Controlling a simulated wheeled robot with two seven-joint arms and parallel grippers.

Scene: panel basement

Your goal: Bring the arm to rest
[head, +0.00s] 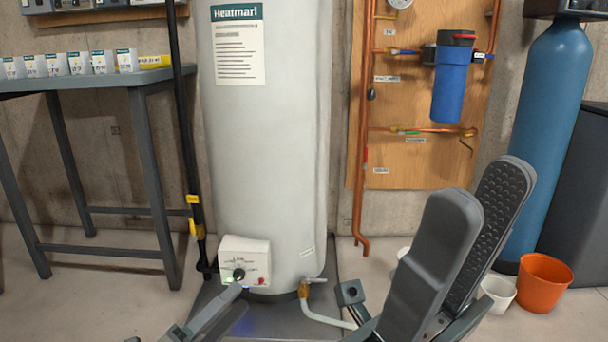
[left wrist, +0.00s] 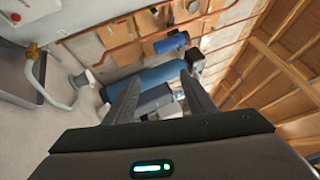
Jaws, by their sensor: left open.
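My left gripper (head: 242,298) is low in the head view, in front of the water heater's white control box (head: 246,262). One finger overlaps the area just under the dial; touching cannot be told. In the left wrist view its fingers (left wrist: 160,95) stand apart with nothing between them, and the picture is rolled sideways. My right gripper (head: 478,200) is large and close at the lower right of the head view, fingers pointing up. Its dark pads are apart, one textured inner face shows, and it is empty. Most of both arms is out of view.
The tall heater (head: 265,150) stands on a dark base. A drain valve (head: 304,290) with hose is beside it. A workbench (head: 110,84) with boxes is left. An orange bucket (head: 543,284), white bucket (head: 498,292) and blue tank (head: 548,130) are right. Floor (head: 90,290) at left is clear.

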